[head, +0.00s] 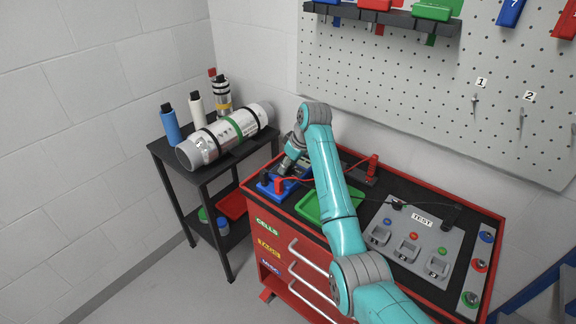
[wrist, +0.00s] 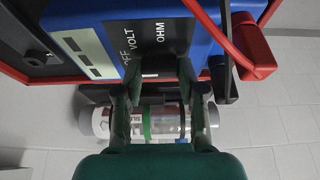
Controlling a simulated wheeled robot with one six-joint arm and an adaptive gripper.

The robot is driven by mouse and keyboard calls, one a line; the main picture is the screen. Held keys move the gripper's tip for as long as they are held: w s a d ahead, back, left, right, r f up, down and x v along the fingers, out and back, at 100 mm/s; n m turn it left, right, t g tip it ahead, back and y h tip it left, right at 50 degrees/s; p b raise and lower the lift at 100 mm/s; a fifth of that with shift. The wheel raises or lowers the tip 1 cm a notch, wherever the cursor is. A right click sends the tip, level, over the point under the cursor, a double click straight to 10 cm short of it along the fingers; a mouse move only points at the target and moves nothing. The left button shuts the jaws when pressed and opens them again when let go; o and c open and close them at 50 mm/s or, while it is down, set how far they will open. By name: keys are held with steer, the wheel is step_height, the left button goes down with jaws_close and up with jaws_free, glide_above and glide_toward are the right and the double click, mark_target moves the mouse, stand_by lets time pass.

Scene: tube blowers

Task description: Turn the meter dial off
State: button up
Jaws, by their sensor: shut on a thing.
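The blue meter (head: 264,189) sits at the left end of the red cart's black top. In the wrist view its blue body (wrist: 205,45) carries a black panel with the labels OFF, VOLT and OHM and a pale display (wrist: 85,48). The black dial (wrist: 158,66) is just past these labels, between my fingertips and largely hidden by them. My gripper (wrist: 157,82) is shut on the dial. In the head view my gripper (head: 286,166) is small and partly hidden by my arm. I cannot tell which label the dial points to.
A red lead and plug (wrist: 255,55) stand close beside the fingers. A green tray (head: 312,208) and a grey TEST panel (head: 405,235) lie to the right on the cart. A black side table at left holds a large cylinder (head: 205,148) and several bottles.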

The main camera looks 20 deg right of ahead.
steer(key=o, duration=1.2)
steer(key=shift+c, duration=0.2)
steer(key=v, duration=1.2)
